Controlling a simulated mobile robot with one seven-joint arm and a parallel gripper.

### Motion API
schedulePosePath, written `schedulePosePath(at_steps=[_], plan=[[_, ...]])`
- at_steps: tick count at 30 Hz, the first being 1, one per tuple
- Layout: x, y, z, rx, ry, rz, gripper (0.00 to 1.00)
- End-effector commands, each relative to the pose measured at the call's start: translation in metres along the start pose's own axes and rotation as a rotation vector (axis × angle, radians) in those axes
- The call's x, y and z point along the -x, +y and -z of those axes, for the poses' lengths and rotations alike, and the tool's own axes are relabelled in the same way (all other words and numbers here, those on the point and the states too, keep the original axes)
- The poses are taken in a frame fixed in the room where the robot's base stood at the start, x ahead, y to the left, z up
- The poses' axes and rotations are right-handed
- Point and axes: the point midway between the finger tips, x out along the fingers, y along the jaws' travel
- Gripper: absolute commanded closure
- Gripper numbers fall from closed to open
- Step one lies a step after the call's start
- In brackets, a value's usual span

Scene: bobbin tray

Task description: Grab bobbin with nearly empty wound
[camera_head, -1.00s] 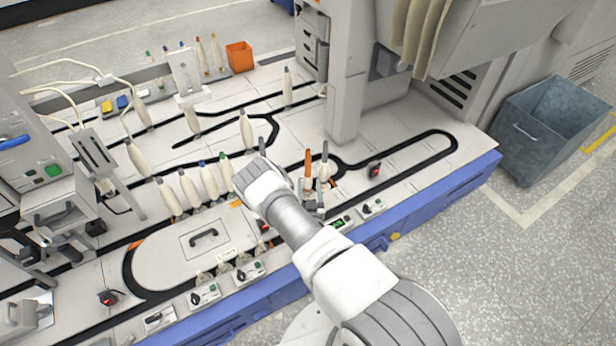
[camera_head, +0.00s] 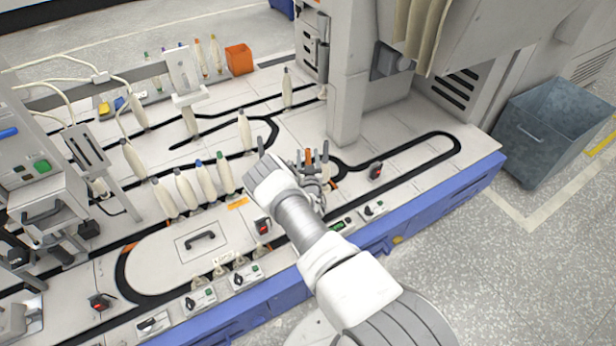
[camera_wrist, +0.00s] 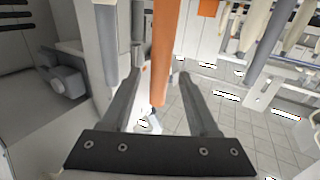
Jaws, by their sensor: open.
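An orange bobbin tube (camera_wrist: 166,45) stands between the two dark fingers of my gripper (camera_wrist: 160,88) in the wrist view. The fingers are open, with a visible gap on each side of the tube. No yarn shows on the visible part of this tube. In the head view only the top of the orange tube (camera_head: 308,156) shows, among the dark fingers of my gripper (camera_head: 312,168). A grey tube tip (camera_head: 325,150) shows just to its right. Their lower parts are hidden by my gripper and wrist.
A row of cream-wound bobbins (camera_head: 185,188) stands to the left, with another wound bobbin (camera_head: 245,130) behind. An orange box (camera_head: 239,59) is at the back. A machine column (camera_head: 345,100) rises behind the gripper. The loop track (camera_head: 440,140) at right is largely clear.

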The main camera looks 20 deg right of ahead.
Motion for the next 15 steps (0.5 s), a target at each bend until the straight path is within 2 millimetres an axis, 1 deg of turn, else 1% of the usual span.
schedulePosePath(at_steps=[1,3,6,9,14,15], plan=[[-0.009,0.001,-0.003,-0.001,0.004,0.001,0.40],[-0.019,0.001,-0.003,-0.001,0.004,0.001,0.40],[-0.029,0.002,-0.002,-0.001,0.002,0.000,0.40],[-0.033,0.002,-0.001,0.000,0.000,-0.001,0.40],[-0.033,0.002,0.000,0.000,0.000,-0.001,0.40],[-0.033,0.002,0.000,0.000,0.000,-0.001,0.41]])
